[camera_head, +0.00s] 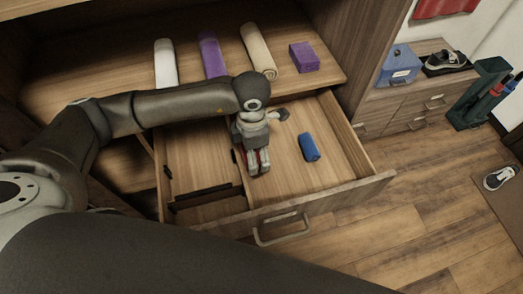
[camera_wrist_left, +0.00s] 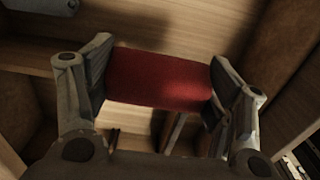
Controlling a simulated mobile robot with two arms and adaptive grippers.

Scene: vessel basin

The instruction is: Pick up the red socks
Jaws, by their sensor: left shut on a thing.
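The red socks (camera_wrist_left: 160,80) show in the left wrist view as a rolled red bundle between the two fingers. My left gripper (camera_wrist_left: 158,82) is shut on them, one finger at each end of the roll. In the head view my left gripper (camera_head: 258,168) points down into the open drawer (camera_head: 345,197), near the divider. The socks are almost wholly hidden there, with only a sliver of red beside the fingers. I cannot tell whether they still touch the drawer floor. My right gripper is not in view.
A blue roll (camera_head: 309,147) lies in the drawer's right compartment. White (camera_head: 165,62), purple (camera_head: 212,55) and beige (camera_head: 258,51) rolls and a purple folded cloth (camera_head: 304,57) lie on the shelf above. A blue box (camera_head: 399,66) stands at right.

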